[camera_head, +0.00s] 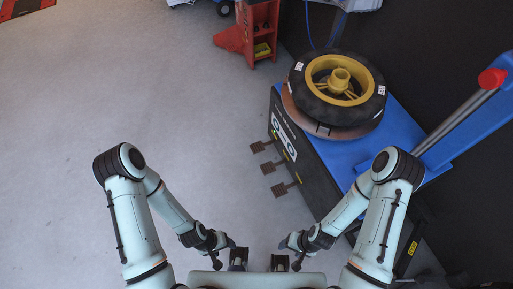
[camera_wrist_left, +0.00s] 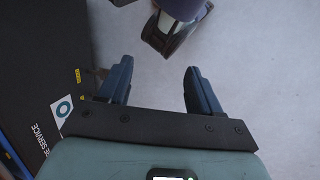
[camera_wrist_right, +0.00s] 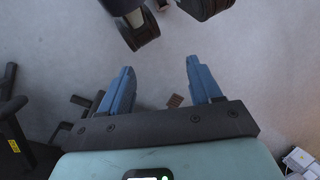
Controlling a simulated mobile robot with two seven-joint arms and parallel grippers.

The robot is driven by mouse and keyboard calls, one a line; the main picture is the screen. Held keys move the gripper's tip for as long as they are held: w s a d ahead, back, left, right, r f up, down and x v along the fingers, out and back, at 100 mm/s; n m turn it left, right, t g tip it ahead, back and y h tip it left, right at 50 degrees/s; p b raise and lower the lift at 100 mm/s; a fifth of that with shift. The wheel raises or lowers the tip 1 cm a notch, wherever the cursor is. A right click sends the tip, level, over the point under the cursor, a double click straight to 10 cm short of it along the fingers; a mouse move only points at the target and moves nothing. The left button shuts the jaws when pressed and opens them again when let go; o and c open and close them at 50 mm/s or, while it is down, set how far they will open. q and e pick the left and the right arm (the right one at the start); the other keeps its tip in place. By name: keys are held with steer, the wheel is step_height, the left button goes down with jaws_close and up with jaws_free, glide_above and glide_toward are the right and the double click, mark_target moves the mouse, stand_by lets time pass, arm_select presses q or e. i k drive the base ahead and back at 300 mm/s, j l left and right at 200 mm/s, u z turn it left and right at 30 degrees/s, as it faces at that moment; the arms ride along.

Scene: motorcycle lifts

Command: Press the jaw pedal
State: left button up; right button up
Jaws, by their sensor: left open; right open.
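Several brown pedals stick out from the near-left side of the tyre machine (camera_head: 318,165). I see a far pedal (camera_head: 258,146), a middle pedal (camera_head: 268,167) and a near pedal (camera_head: 280,189); which is the jaw pedal I cannot tell. My left gripper (camera_head: 222,252) is open and empty, low in front of my body, apart from the pedals; its fingers show in the left wrist view (camera_wrist_left: 158,88). My right gripper (camera_head: 290,253) is open and empty, nearer to me than the near pedal; its fingers show in the right wrist view (camera_wrist_right: 160,88).
A black tyre with a yellow rim (camera_head: 340,88) lies on the machine's turntable. A blue arm with a red knob (camera_head: 492,78) rises at the right. A red stand (camera_head: 258,30) is at the back. The grey floor (camera_head: 130,80) on the left is clear.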

mark_target(258, 146)
steer(key=z, duration=0.4)
steer(key=i+j+z, duration=0.1)
steer(key=z, duration=0.35)
steer(key=j+z, duration=0.1)
steer(key=z, duration=0.3)
steer(key=i+j+z, duration=0.1)
steer(key=z, duration=0.3)
steer(key=j+z, duration=0.75)
steer(key=j, duration=0.8)
steer(key=k+j+z, duration=0.15)
steer(key=j, duration=1)
steer(key=z, duration=0.05)
